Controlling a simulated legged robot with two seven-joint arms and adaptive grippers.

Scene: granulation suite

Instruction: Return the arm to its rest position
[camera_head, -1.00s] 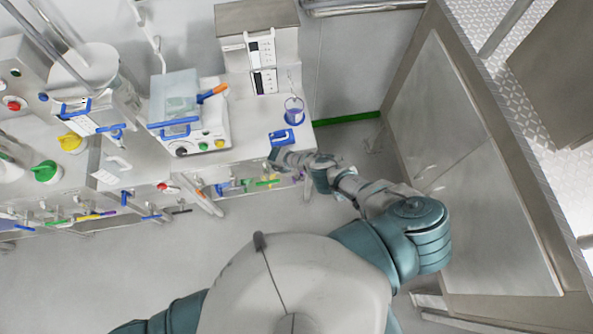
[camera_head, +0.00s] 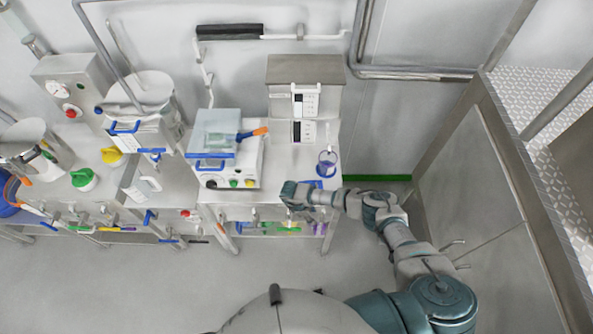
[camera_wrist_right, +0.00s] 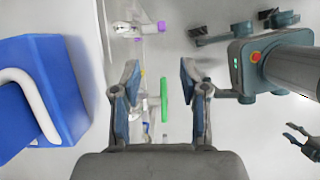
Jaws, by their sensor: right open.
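A large blue block with a white handle (camera_wrist_right: 45,95) is close on the left of that view and is not gripped. My left gripper does not show in the head view.
The beaker (camera_head: 326,164) stands near the bench's right end. A boxy machine with a clear cover (camera_head: 228,163) stands left of it, and a tall unit (camera_head: 305,90) behind. A steel cabinet (camera_head: 480,190) is at right. The floor (camera_head: 120,285) in front is clear.

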